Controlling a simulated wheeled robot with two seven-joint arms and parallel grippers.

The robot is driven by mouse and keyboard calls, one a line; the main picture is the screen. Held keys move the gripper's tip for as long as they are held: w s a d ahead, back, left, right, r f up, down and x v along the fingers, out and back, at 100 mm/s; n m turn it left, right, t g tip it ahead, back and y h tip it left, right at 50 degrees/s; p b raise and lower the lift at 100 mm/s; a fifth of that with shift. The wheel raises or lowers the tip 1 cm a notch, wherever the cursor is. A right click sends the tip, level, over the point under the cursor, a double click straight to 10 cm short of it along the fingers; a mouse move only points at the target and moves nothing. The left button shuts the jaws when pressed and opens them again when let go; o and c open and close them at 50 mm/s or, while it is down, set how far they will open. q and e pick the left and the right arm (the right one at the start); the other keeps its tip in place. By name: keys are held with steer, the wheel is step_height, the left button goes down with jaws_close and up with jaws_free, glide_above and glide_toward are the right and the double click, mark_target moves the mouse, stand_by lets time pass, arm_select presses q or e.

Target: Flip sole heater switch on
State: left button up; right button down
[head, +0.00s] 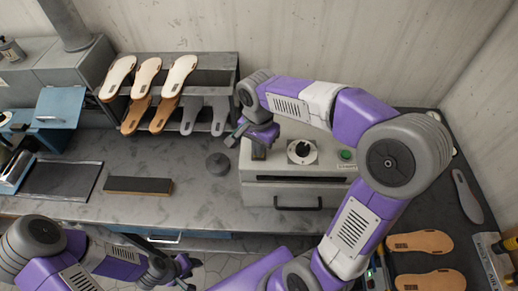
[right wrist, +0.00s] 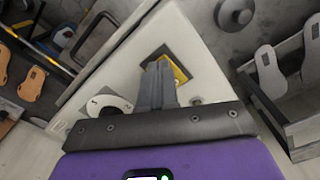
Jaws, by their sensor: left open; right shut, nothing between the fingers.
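The sole heater (head: 288,190) is a pale box on the bench with a front slot and a dark handle. Its top carries a round dial (head: 302,152) and a green button (head: 346,155). My right gripper (head: 240,134) is shut and empty over the heater's top left. In the right wrist view its fingers (right wrist: 160,72) point at a dark plate with a yellow patch (right wrist: 180,72), probably the switch. The fingers partly cover it, so its position and any contact cannot be told. My left gripper (head: 188,270) is open and empty, low before the bench.
A rack (head: 210,75) with several soles stands behind, left of the heater. A grey round weight (head: 218,164) and a dark bar (head: 138,185) lie on the bench (head: 195,205). More soles (head: 421,241) lie at right, beyond my right arm.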

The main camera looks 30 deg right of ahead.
steer(key=shift+f, duration=0.25)
steer(key=shift+r, duration=0.1)
step_height(320, 180, up, 7)
steer(key=p, duration=0.5)
steer(key=shift+p, duration=0.35)
stand_by(0.4)
